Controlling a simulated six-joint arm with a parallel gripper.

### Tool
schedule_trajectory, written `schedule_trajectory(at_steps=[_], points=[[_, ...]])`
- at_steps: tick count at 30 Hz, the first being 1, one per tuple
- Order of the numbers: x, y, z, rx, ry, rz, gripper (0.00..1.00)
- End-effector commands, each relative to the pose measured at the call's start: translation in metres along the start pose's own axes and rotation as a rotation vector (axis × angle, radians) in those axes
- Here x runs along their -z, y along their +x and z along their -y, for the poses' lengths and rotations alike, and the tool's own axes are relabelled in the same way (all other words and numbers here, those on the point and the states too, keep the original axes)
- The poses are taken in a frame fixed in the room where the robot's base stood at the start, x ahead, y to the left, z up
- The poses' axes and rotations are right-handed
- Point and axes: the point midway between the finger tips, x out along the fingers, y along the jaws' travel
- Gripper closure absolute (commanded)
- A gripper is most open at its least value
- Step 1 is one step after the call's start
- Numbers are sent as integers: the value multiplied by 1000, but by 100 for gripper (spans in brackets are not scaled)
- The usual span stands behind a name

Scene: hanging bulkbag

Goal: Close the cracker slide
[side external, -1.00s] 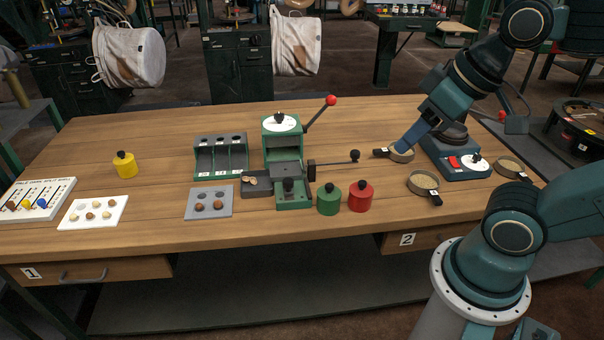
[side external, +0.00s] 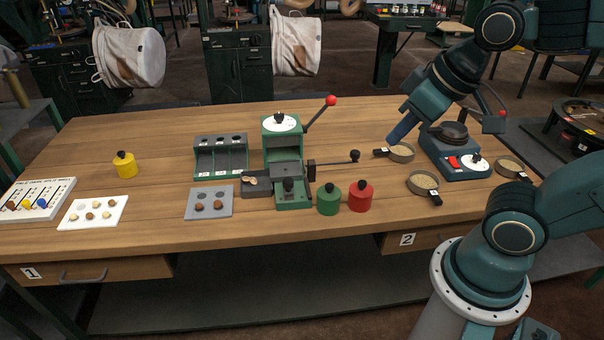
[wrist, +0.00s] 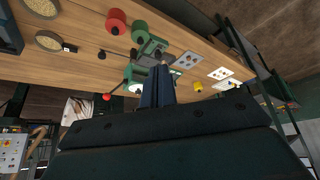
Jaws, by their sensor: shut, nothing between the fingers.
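The green cracker (side external: 283,150) stands mid-table, with a white dial on top and a red-balled lever (side external: 330,101) at its right. A rod with a black knob (side external: 354,156) sticks out from its right side. A dark grey plate (side external: 287,168) and a low green base with a black knob (side external: 289,185) are at its front; I cannot tell which part is the slide. My gripper (side external: 391,139) is shut and empty, right of the cracker, apart from it and above the table. In the wrist view my shut fingers (wrist: 158,85) partly cover the cracker (wrist: 136,75).
Green (side external: 328,197) and red (side external: 361,194) canisters stand right of the cracker's front. Handled round pans (side external: 401,153) and a blue-grey burner unit (side external: 455,160) are at the right. A grey tray (side external: 208,202) and a three-slot holder (side external: 220,157) are left of the cracker.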

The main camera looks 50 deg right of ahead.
Motion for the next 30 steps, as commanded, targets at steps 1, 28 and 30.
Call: schedule_trajectory(at_steps=[1, 28, 30], points=[[4, 7, 1, -3, -6, 8, 100], [67, 168, 30, -175, -269, -20, 100], [68, 180, 34, -189, -305, -28, 100]])
